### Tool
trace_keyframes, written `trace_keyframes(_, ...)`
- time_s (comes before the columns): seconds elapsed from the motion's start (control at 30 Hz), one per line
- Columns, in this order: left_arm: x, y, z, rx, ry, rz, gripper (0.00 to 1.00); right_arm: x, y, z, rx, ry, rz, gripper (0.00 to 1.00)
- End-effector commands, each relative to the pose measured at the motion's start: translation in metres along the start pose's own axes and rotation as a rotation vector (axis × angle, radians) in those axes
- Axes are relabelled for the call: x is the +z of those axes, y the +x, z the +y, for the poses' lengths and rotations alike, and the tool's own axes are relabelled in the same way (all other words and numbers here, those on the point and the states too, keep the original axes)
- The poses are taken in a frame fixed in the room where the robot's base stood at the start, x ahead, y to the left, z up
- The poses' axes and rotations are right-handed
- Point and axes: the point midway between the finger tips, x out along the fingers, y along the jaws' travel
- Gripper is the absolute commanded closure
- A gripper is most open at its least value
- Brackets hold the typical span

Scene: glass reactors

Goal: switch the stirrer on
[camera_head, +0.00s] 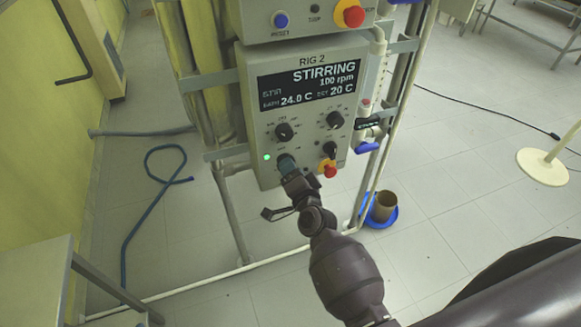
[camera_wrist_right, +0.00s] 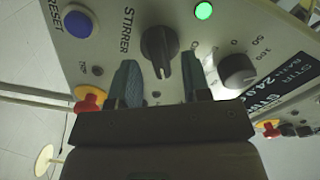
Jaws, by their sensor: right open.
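The RIG 2 control box (camera_head: 252,95) hangs on the rig frame, and its display (camera_head: 307,84) reads STIRRING, 100 rpm. A green lamp (camera_head: 267,157) is lit at its lower left; it also shows in the right wrist view (camera_wrist_right: 204,10). The black stirrer knob (camera_wrist_right: 158,48), under the label STIRRER, lies between my right gripper's two fingers in the wrist view. My right gripper (camera_head: 287,162) is open at the box's lower edge and hides the knob in the head view. I cannot tell whether either finger touches it. My left gripper is not in view.
A blue RESET button (camera_wrist_right: 78,20) sits beside the stirrer knob. A red emergency button (camera_head: 328,168) is to the gripper's right, with dials (camera_head: 284,131) above. A brown pot stands in a blue dish (camera_head: 388,220) on the floor. A blue hose (camera_head: 126,238) lies at left.

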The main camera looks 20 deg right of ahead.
Motion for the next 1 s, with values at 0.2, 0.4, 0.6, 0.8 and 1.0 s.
trace_keyframes(0.2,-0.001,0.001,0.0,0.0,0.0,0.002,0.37,0.0,-0.035,0.001,0.002,0.0,0.0,0.56)
trace_keyframes(0.4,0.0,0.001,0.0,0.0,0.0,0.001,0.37,-0.001,-0.067,0.001,0.002,-0.001,0.0,0.56)
trace_keyframes(0.6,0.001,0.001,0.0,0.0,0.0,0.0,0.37,0.0,-0.089,0.001,0.001,0.0,0.0,0.56)
trace_keyframes(0.8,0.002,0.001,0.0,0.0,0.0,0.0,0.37,-0.001,-0.097,0.0,-0.001,0.001,0.001,0.56)
trace_keyframes(1.0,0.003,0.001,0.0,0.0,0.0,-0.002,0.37,-0.001,-0.097,-0.001,-0.001,0.001,0.001,0.56)
